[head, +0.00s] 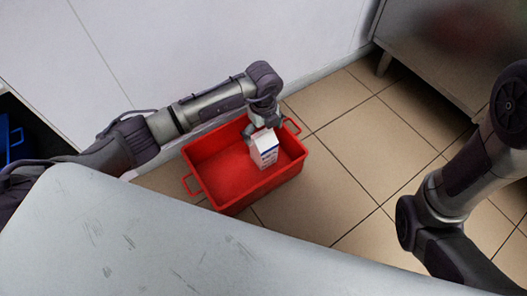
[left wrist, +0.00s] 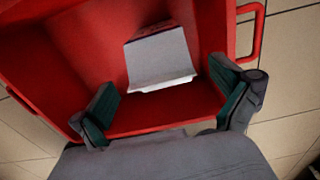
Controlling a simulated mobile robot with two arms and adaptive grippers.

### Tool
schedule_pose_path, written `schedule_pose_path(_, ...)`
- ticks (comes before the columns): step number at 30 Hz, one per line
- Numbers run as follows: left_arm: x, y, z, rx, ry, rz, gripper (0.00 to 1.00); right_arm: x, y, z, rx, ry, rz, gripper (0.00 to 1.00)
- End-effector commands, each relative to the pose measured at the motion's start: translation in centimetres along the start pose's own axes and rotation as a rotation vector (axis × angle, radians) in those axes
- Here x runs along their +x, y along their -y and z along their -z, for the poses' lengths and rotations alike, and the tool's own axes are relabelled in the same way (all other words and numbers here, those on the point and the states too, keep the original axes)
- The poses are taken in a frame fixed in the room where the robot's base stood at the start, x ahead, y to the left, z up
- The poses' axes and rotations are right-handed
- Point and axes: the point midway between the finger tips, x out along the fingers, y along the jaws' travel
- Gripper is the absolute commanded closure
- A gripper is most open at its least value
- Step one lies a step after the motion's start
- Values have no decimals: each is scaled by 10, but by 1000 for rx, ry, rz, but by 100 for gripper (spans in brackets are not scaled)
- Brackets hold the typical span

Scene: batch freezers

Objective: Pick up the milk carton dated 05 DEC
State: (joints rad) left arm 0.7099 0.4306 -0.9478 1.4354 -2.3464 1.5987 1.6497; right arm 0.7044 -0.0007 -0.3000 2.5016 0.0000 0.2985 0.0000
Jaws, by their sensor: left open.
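A white milk carton with blue and red print (head: 264,149) stands in a red crate (head: 205,148) on the floor; its date is too small to read. My left gripper (head: 262,124) is over the crate, just behind and above the carton. In the left wrist view the carton's white top (left wrist: 160,60) lies ahead of the gripper, between the lines of its two fingers. The left gripper (left wrist: 168,112) is open there, with its green-padded fingers wide apart and nothing between them. My right arm shows at the right of the head view, but its gripper is out of frame.
A grey worktop (head: 130,240) fills the front left. A white wall panel (head: 200,45) stands behind the crate, and a steel cabinet (head: 455,45) at the back right. Tiled floor (head: 365,150) is clear right of the crate. A blue crate (head: 10,135) shows at the left edge.

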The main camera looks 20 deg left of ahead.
Motion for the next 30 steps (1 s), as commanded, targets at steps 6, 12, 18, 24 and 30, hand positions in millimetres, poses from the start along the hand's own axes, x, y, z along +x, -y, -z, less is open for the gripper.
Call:
schedule_pose_path(6,30,1,0,-1,0,0,0,-26,5,8,0,4,0,60)
schedule_pose_path(12,28,1,0,0,0,-1,0,-24,5,7,0,4,0,60)
schedule_pose_path(18,28,1,0,0,0,-1,33,-24,5,7,0,3,0,60)
schedule_pose_path(24,28,0,0,0,0,-1,67,-24,5,7,0,3,0,60)
schedule_pose_path(30,27,1,-1,0,0,2,97,-23,5,7,1,3,0,60)
